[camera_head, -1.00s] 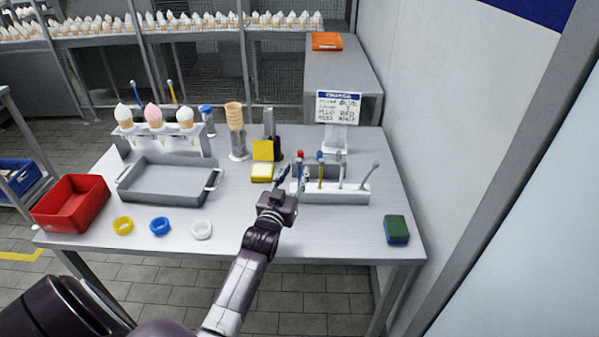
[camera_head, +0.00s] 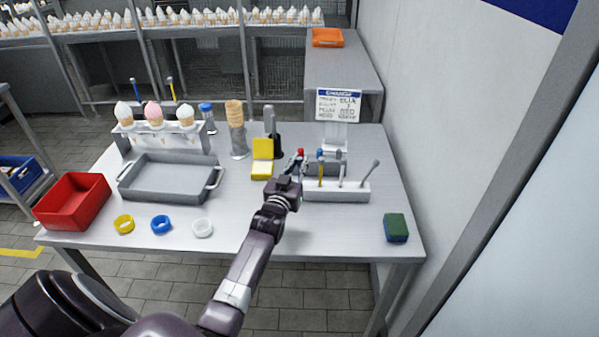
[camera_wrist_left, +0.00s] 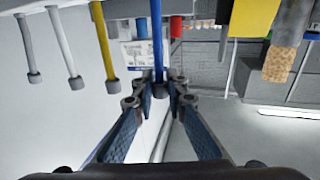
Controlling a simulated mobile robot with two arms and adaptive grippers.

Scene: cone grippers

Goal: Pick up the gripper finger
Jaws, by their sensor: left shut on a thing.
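The white rack (camera_head: 338,194) stands on the table with several slim upright sticks, among them a yellow one (camera_head: 320,172) and grey ones (camera_head: 341,176). My left gripper (camera_head: 296,170) is at the rack's left end. In the left wrist view, which looks upside down, my left gripper (camera_wrist_left: 158,92) has its fingertips around the dark end of a blue stick (camera_wrist_left: 157,40), shut on it. The stick's other end runs toward the rack. The yellow stick also shows in the left wrist view (camera_wrist_left: 103,42), beside it. My right gripper is not in view.
A red-topped item (camera_head: 300,152), a sign (camera_head: 338,105) and a yellow block (camera_head: 262,150) stand close behind. A grey tray (camera_head: 170,190) and red bin (camera_head: 70,205) are to the left. A green-blue sponge (camera_head: 396,228) lies front right.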

